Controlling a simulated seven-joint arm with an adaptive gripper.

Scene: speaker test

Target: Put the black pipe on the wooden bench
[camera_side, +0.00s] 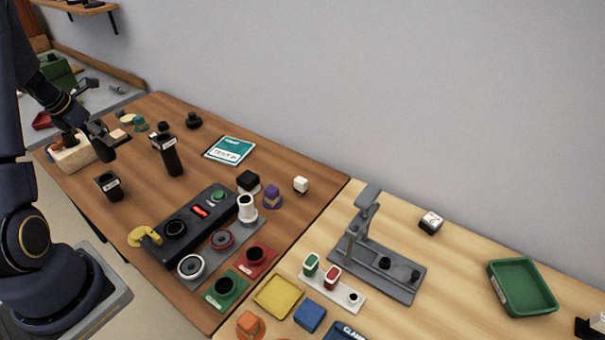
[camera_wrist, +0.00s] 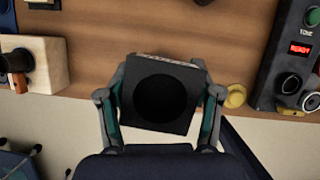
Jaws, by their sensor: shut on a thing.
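My gripper (camera_side: 99,132) is at the left end of the brown wooden bench (camera_side: 140,135) in the side view, above its top. In the wrist view my gripper (camera_wrist: 164,92) is shut on a black thing with a round dark opening and a pale label on its upper edge, which I take as the black pipe (camera_wrist: 160,90). In the side view a dark body that seems to be the black pipe (camera_side: 105,152) hangs under the fingers. The wrist view shows the bench (camera_wrist: 225,45) behind it and pale floor below. The pipe's underside is hidden.
A wooden block (camera_side: 75,153) stands left of my gripper. A labelled black cup (camera_side: 109,186) and a tall labelled black piece (camera_side: 171,155) stand nearby. The black tester (camera_side: 195,225) with a red display is to the right.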

